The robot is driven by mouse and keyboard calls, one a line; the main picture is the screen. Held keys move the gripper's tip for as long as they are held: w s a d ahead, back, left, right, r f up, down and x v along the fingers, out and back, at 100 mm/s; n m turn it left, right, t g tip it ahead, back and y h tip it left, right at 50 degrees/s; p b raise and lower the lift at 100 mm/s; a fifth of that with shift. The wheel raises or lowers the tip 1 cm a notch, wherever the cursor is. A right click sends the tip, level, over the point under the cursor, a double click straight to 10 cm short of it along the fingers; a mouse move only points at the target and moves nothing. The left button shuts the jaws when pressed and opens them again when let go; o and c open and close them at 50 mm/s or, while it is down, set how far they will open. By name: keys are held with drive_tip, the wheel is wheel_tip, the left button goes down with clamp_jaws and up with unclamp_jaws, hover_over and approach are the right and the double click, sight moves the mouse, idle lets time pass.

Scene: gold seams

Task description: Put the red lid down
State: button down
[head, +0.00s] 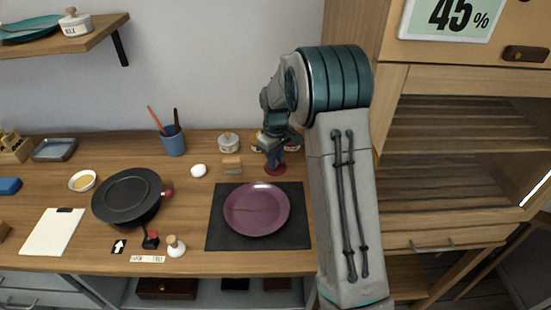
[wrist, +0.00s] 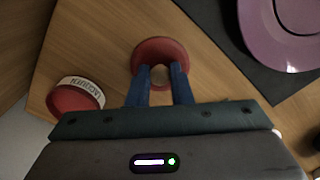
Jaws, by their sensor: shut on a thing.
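The red lid (wrist: 160,50) is round with a pale knob, and lies beyond my fingertips in the wrist view. My gripper (wrist: 160,74) has blue fingers closed on its knob. In the head view my gripper (head: 274,158) points down at the back of the table, with the red lid (head: 276,171) just below it. The lid is at or very near the tabletop; I cannot tell whether it touches. A red pot with a white lettered label (wrist: 80,95) stands to the left in the wrist view. In the head view my gripper mostly hides what is behind it.
A purple plate (head: 257,210) lies on a dark mat (head: 222,235) in front of the lid. A wooden block (head: 232,164), a white pot (head: 228,142) and a small white item (head: 198,171) stand to the left. A cabinet (head: 450,110) is on the right.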

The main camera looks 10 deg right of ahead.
drive_tip(key=shift+f, duration=0.15)
drive_tip(key=c, duration=1.3)
unclamp_jaws()
wheel_tip(320, 180, up, 12)
drive_tip(key=s+r+m+t, duration=0.1)
drive_tip(key=s+r+m, duration=0.15)
drive_tip(key=s, duration=0.55)
drive_tip(key=s+r+m+t, duration=0.1)
drive_tip(key=s+r, duration=0.2)
drive_tip(key=s, duration=0.4)
drive_tip(key=s+f+m+t, duration=0.1)
drive_tip(key=s+f+m, duration=0.2)
drive_tip(key=s, duration=1.1)
drive_tip(key=shift+s+f, duration=0.3)
drive_tip(key=shift+f, duration=0.1)
drive_tip(key=shift+a+m, duration=0.1)
drive_tip(key=shift+m, duration=0.15)
